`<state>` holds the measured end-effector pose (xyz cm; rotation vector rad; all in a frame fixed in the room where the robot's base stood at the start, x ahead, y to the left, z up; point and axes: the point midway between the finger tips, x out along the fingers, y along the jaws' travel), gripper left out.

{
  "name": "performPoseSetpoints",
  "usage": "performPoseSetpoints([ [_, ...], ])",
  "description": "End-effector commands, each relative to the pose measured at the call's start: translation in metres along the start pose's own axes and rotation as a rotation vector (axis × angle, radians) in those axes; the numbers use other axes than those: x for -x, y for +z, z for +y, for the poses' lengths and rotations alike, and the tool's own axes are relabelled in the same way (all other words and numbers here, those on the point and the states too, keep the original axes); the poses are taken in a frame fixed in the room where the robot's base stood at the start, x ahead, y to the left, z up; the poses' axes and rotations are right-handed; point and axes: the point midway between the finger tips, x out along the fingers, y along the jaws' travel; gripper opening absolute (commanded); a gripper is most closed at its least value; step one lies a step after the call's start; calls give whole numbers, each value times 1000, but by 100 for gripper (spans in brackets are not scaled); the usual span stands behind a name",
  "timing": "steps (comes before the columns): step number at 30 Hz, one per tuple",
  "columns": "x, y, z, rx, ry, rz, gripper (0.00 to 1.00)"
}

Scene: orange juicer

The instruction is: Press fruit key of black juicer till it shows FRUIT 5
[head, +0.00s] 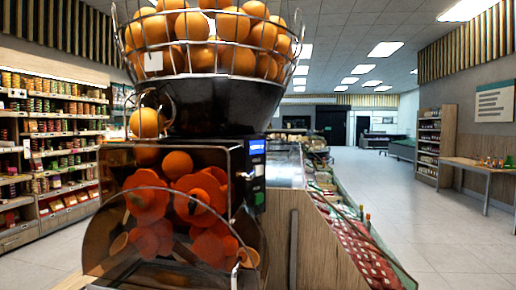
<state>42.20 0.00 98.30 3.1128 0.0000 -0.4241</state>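The black juicer (225,105) fills the middle of the head view, with a wire basket of oranges (205,35) on top. Its front has a clear curved cover over orange pressing parts (185,205). A narrow control panel sits on its right side, seen at a steep angle. The panel has a lit blue display (257,147) at the top and small light and green keys (258,176) below. The display's text and the key labels are too small to read, so I cannot tell the fruit key or the number. My gripper is not in view.
A wooden-sided produce counter (310,235) stands close at the juicer's right. Stocked shelves (55,145) line the left wall. Open tiled floor (430,225) lies to the right, with a wooden table (482,165) at the far right.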

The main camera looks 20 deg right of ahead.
Motion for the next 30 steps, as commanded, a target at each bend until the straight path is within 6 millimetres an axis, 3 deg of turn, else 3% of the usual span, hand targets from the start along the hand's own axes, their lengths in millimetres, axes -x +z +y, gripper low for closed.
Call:
performPoseSetpoints([
  [10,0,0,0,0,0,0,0],
  [30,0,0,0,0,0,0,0],
])
